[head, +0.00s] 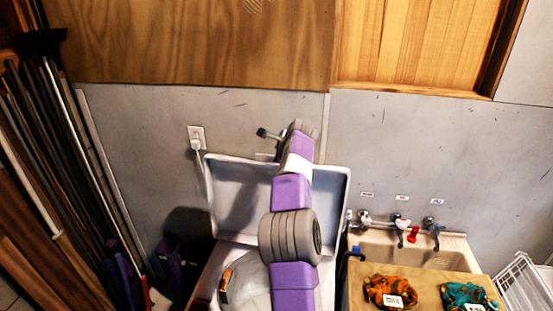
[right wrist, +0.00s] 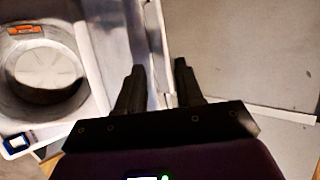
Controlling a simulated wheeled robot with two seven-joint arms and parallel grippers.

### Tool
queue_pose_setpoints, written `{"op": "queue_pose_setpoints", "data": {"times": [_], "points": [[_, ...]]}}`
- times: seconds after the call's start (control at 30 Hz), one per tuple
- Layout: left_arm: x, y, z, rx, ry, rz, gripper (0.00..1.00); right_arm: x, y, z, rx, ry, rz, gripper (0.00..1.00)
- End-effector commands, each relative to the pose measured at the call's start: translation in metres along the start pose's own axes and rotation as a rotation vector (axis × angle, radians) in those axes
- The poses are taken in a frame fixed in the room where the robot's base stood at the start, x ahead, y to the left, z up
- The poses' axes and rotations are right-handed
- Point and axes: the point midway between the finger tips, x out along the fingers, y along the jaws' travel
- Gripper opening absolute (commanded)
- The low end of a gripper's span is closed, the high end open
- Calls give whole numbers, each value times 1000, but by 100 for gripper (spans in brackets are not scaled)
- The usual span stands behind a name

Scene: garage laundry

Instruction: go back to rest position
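My right arm reaches up the middle of the head view, in front of a white top-loading washer. Its right gripper (head: 268,135) is small there, above the top edge of the washer's raised lid (head: 333,205). In the right wrist view the right gripper (right wrist: 158,72) shows two black fingers apart with nothing between them. The round washer drum (right wrist: 45,75) lies to the left in that view, with an orange label on its rim. My left gripper is in neither view.
A utility sink (head: 440,258) with taps stands right of the washer. A board before it holds an orange bundle (head: 390,291) and a teal bundle (head: 468,296). Long poles (head: 75,170) lean at the left. A wall outlet (head: 196,134) is behind.

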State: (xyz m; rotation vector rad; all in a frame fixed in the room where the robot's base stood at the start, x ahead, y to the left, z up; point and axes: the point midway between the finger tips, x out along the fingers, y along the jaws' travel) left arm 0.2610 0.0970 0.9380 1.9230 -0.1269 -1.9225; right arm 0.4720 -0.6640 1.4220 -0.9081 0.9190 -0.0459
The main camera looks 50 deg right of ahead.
Motion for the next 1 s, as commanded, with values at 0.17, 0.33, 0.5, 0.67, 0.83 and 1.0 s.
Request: {"op": "queue_pose_setpoints", "data": {"times": [0.17, 0.33, 0.5, 0.67, 0.83, 1.0], "points": [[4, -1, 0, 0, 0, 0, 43, -16, 0, 0, 0, -1, 1, 36], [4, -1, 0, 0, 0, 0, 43, -19, 0, 0, 0, 1, 1, 36], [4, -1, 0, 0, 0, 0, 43, -19, 0, 0, 0, 1, 1, 36], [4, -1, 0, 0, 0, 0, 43, -19, 0, 0, 0, 1, 1, 36], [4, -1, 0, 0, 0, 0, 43, -16, 2, 0, -4, 2, 5, 36], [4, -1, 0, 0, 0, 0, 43, 25, 41, 1, -78, 20, 71, 36]]}}
